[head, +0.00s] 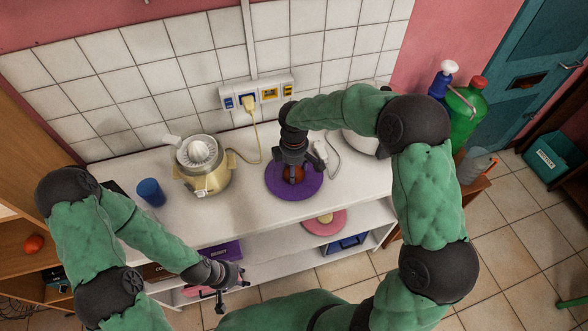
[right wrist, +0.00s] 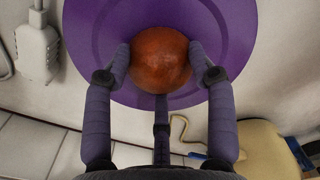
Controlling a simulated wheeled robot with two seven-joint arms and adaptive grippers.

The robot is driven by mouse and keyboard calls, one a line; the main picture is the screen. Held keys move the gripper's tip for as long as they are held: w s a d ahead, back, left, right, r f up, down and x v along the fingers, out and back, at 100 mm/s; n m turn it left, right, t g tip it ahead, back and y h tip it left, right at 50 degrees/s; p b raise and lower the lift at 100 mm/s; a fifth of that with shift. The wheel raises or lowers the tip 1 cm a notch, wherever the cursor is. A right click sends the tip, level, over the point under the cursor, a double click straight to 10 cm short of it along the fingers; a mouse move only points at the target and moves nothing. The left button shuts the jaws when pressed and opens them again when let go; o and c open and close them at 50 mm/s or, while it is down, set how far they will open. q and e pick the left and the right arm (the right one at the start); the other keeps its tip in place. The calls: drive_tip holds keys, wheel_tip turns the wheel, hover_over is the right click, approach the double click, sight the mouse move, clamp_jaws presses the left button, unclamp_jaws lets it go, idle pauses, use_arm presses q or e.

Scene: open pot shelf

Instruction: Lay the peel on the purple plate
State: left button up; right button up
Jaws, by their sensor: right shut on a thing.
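The purple plate (head: 275,188) lies on the white counter top, and it fills the top of the right wrist view (right wrist: 90,35). The peel (right wrist: 160,62) is a round orange-brown piece over the middle of the plate; it also shows in the head view (head: 293,175). My right gripper (right wrist: 159,55) has its fingertips against both sides of the peel and is shut on it. I cannot tell whether the peel touches the plate. My left gripper (head: 232,292) is low in front of the shelf unit, with its fingers apart and nothing visible between them.
A citrus juicer (head: 200,170) and a blue cup (head: 151,191) stand left of the plate. A plug with a cord (head: 320,150) lies at its right. A pink plate (head: 335,228) with a yellowish thing on it sits on the shelf below. The counter front is clear.

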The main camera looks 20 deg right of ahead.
drive_tip(key=shift+f, duration=0.1)
drive_tip(key=o, duration=1.1)
drive_tip(key=shift+c, duration=0.2)
wheel_tip(320, 180, up, 12)
drive_tip(key=p, duration=0.2)
drive_tip(key=shift+r+p, duration=0.2)
drive_tip(key=shift+p, duration=0.2)
